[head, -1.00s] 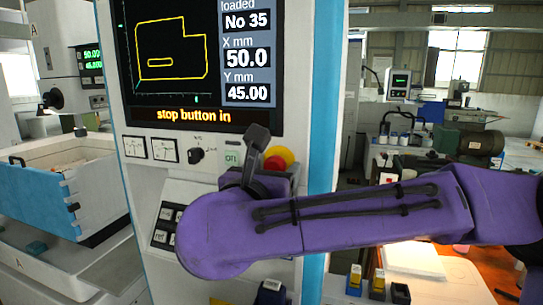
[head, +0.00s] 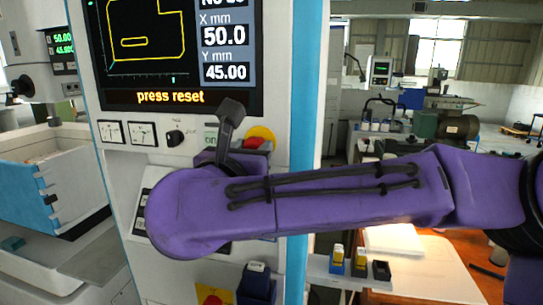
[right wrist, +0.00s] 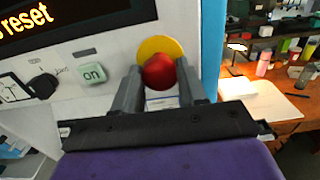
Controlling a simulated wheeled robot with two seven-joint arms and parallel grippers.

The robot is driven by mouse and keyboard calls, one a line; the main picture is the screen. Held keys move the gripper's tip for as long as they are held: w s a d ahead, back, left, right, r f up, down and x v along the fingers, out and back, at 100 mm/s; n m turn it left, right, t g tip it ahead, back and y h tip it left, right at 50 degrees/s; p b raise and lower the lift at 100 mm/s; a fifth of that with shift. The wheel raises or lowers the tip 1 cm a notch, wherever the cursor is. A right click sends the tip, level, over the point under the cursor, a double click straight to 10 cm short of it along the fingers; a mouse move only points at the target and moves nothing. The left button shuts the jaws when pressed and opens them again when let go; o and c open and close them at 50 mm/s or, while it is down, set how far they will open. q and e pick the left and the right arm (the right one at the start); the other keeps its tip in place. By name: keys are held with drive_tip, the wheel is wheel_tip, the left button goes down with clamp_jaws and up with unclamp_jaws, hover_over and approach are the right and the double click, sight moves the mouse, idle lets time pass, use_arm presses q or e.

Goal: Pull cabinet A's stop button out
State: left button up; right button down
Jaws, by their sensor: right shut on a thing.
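Cabinet A's stop button (right wrist: 159,72) is a red knob on a yellow disc. In the right wrist view it sits between the two grey fingers of my right gripper (right wrist: 160,90), which is shut on it. In the head view the red button (head: 255,143) shows partly, behind my right gripper (head: 240,140) and purple arm. The cabinet's screen (head: 170,97) reads "press reset". My left gripper is not in view.
A green "on" button (right wrist: 93,74) and a black knob (right wrist: 43,87) lie left of the stop button. My purple right arm hides much of the key panel. An orange bench (head: 440,262) with papers stands at the right.

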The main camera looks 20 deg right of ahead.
drive_tip(key=shift+f, duration=0.1)
drive_tip(key=c, duration=0.6)
unclamp_jaws()
drive_tip(key=shift+s+a, duration=0.15)
drive_tip(key=b+v, duration=0.4)
drive_tip(key=v, duration=0.6)
drive_tip(key=shift+s+a+b, duration=0.1)
drive_tip(key=shift+s+b, duration=0.15)
drive_tip(key=shift+b, duration=0.05)
